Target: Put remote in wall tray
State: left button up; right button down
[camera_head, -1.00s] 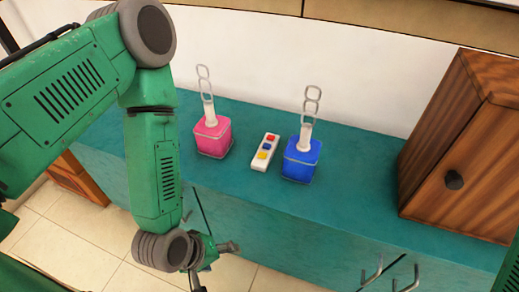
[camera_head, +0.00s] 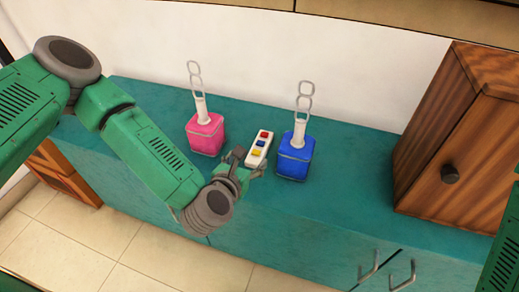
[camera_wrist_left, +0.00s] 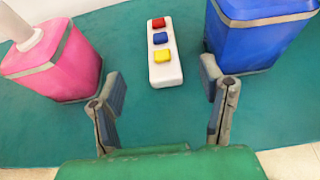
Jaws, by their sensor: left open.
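The remote (camera_head: 259,148) is white with red, blue and yellow buttons. It lies on the teal counter between a pink container and a blue container. In the left wrist view the remote (camera_wrist_left: 164,56) lies ahead of the fingertips, roughly centred between them. My left gripper (camera_head: 247,161) is open and empty at the near end of the remote; its two fingers also show apart in the left wrist view (camera_wrist_left: 164,92). No wall tray can be made out in these frames. My right gripper is not in view.
The pink container (camera_head: 205,134) stands just left of the remote and the blue container (camera_head: 295,160) just right, each with a white handle and rings. A wooden cabinet (camera_head: 462,140) stands at the right of the teal counter (camera_head: 350,190). Metal handles (camera_head: 388,270) stick out from its front.

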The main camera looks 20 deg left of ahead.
aim_at(259, 145)
pick_arm(q)
jog(key=b+x, duration=0.1)
jog(key=x, duration=0.5)
jog(key=shift+d+f, duration=0.1)
jog(key=shift+d, duration=0.05)
jog(key=b+x, duration=0.1)
jog(key=x, duration=0.3)
jog(key=shift+w+b, duration=0.25)
jog(key=shift+b, duration=0.1)
jog(key=shift+w+f, duration=0.15)
jog(key=shift+w, duration=0.2)
